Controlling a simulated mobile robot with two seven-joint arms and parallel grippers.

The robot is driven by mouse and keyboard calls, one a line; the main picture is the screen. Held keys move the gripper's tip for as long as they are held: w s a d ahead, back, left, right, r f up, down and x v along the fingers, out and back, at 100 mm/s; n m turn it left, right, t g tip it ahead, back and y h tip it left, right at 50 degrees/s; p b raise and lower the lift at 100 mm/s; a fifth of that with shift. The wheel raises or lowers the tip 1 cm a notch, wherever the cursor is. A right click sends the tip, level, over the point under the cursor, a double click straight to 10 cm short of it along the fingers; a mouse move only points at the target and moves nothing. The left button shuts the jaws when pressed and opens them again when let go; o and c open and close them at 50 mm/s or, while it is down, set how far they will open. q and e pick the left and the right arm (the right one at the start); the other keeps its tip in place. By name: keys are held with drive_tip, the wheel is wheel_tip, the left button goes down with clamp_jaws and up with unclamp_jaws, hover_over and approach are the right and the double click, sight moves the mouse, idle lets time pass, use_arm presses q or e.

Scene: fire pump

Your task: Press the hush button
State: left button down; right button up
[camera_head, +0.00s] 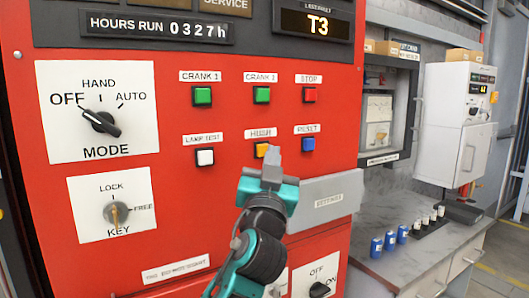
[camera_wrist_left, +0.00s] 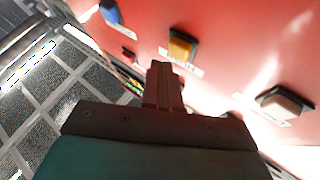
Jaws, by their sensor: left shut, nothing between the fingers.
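The hush button (camera_head: 262,149) is a yellow square button in the lower row of the red panel, under a label reading HUSH. My left gripper (camera_head: 272,158) is shut and empty, with its fingertips just below and right of the button in the head view, overlapping its edge. In the left wrist view the yellow button (camera_wrist_left: 182,46) shows beyond the shut fingertips (camera_wrist_left: 163,68), a little up and to the right. A gap seems to lie between them; contact cannot be seen. My right gripper is not in view.
The white lamp test button (camera_head: 205,157) sits left of the hush button and the blue reset button (camera_head: 308,144) right. Green and red buttons are above. A grey plate (camera_head: 328,201) is behind my left wrist. A bench with blue cans (camera_head: 389,240) stands at right.

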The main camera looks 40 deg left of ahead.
use_arm(q)
drive_tip(key=shift+s+d, duration=0.1)
drive_tip(key=shift+d, duration=0.05)
drive_tip(key=d, duration=0.1)
drive_tip(key=s+d, duration=0.1)
drive_tip(key=d, duration=0.2)
drive_tip(key=shift+s+d+b, duration=0.2)
drive_tip(key=shift+s+b, duration=0.15)
drive_tip(key=shift+s, duration=0.05)
idle(0.8)
drive_tip(key=d+f+m+g+h, duration=0.1)
drive_tip(key=d+f+m+h, duration=0.15)
drive_tip(key=f, duration=0.65)
drive_tip(key=w+d+f+m+g+h, duration=0.15)
drive_tip(key=f+h, duration=0.25)
drive_tip(key=f, duration=0.5)
drive_tip(key=s+d+f+m+g+h, duration=0.15)
drive_tip(key=f+h, duration=0.25)
drive_tip(key=f, duration=0.5)
drive_tip(key=s+d+f+g+h+p, duration=0.1)
drive_tip(key=s+d+f+g, duration=0.1)
drive_tip(key=s+f, duration=0.6)
drive_tip(key=s+d+f+g+h, duration=0.2)
drive_tip(key=s+f, duration=0.6)
drive_tip(key=f, duration=0.5)
drive_tip(key=shift+d+f+g+p, duration=0.4)
drive_tip(key=shift+d+g, duration=0.25)
drive_tip(key=shift+g, duration=0.15)
drive_tip(key=shift+m, duration=0.25)
